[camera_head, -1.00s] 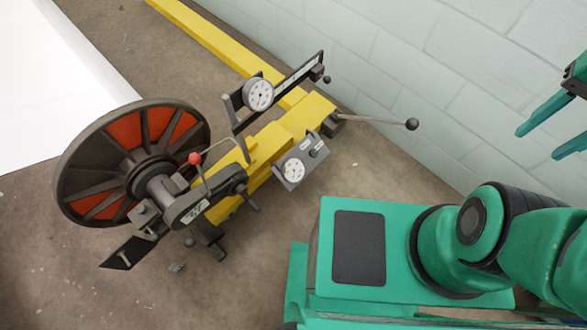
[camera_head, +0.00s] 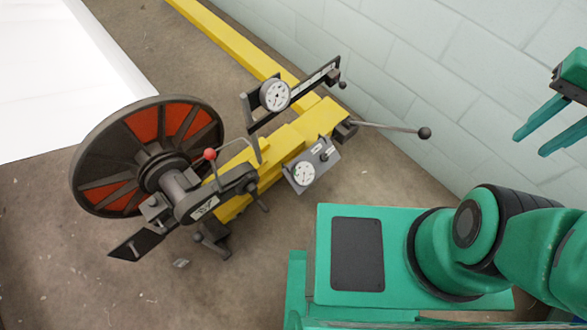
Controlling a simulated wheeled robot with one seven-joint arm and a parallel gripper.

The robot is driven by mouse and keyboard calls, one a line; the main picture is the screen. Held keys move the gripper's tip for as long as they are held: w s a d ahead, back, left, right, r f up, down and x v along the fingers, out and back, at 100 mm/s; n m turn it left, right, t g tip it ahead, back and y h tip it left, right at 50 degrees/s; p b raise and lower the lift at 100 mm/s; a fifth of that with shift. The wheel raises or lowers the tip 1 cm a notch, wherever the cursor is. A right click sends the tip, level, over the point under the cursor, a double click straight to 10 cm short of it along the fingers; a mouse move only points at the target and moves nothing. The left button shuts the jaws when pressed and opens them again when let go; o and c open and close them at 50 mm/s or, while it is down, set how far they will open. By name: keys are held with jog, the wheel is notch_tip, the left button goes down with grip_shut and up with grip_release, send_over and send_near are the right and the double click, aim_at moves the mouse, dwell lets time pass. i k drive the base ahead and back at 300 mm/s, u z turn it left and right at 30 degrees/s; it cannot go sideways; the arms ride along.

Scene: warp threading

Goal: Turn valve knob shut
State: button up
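A small dark valve knob (camera_head: 325,153) sits on a grey panel (camera_head: 322,166) fixed to the side of the yellow machine (camera_head: 285,144). A white round gauge (camera_head: 303,174) is beside the knob on the same panel. The angle of the knob is too small to read. My gripper (camera_head: 529,144) is at the upper right, in front of the wall, with its two green fingers apart and nothing between them. It is well to the right of the knob and touches nothing.
A long lever with a ball end (camera_head: 424,132) sticks out from the machine towards my gripper. A larger gauge (camera_head: 275,95) stands on a bracket above. A red-and-grey wheel (camera_head: 148,155) and red-knobbed lever (camera_head: 210,154) are at left. A block wall (camera_head: 450,60) runs behind.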

aim_at(324, 157)
jog(key=u, duration=0.65)
jog(key=k, duration=1.05)
jog(key=u, duration=0.45)
